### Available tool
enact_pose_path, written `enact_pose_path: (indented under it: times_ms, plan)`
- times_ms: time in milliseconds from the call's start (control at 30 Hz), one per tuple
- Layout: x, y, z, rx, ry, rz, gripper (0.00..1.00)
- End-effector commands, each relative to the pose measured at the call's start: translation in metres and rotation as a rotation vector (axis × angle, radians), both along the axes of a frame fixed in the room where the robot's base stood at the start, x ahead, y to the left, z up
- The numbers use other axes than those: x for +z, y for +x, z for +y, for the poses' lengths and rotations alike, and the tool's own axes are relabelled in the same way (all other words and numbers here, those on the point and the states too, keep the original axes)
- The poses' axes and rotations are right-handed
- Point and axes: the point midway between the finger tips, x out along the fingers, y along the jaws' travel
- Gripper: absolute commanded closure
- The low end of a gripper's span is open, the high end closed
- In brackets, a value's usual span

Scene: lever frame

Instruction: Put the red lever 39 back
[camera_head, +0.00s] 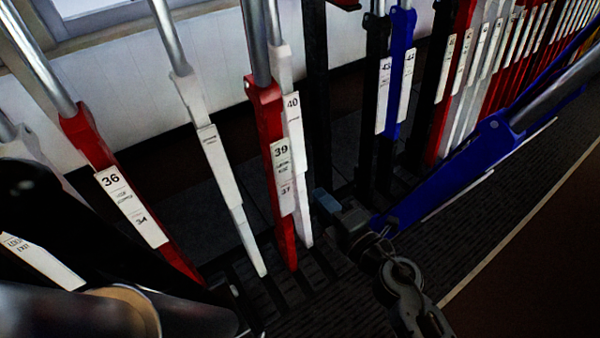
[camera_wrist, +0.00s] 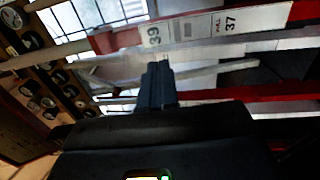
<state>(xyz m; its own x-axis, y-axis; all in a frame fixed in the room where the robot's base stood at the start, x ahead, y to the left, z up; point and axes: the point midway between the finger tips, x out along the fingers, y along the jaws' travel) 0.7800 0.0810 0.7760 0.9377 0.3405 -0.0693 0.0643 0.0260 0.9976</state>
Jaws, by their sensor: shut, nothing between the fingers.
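The red lever 39 (camera_head: 291,238) stands in the row in the head view, with a white plate marked 39 and 37. It stands close beside white lever 40 (camera_head: 293,120), in line with its neighbours. In the wrist view red lever 39 (camera_wrist: 105,42) crosses the top, its plate reading 39 and 37. My gripper (camera_head: 324,200) is just right of the lever's lower part in the head view. In the wrist view its fingers (camera_wrist: 158,72) are together and empty, with the tips just below the plate in the picture. I cannot tell whether they touch the lever.
Red lever 36 (camera_head: 88,140) and a white lever (camera_head: 217,165) stand to the left. A blue lever (camera_head: 450,175) leans far out of the row on the right, close to my gripper. More levers (camera_head: 465,75) stand behind it. A dark ribbed floor strip (camera_head: 330,290) lies below.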

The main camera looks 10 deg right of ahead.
Motion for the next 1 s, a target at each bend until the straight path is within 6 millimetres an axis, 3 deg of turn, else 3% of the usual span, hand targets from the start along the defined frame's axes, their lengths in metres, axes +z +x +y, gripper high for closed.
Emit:
enact_pose_path:
  times_ms: [167,700,1000]
  plan:
    - [0.0,0.02,0.008,0.001,0.001,-0.002,1.0]
    - [-0.008,0.112,0.041,0.001,0.003,-0.001,1.0]
    - [-0.009,0.128,0.047,0.0,0.002,0.001,1.0]
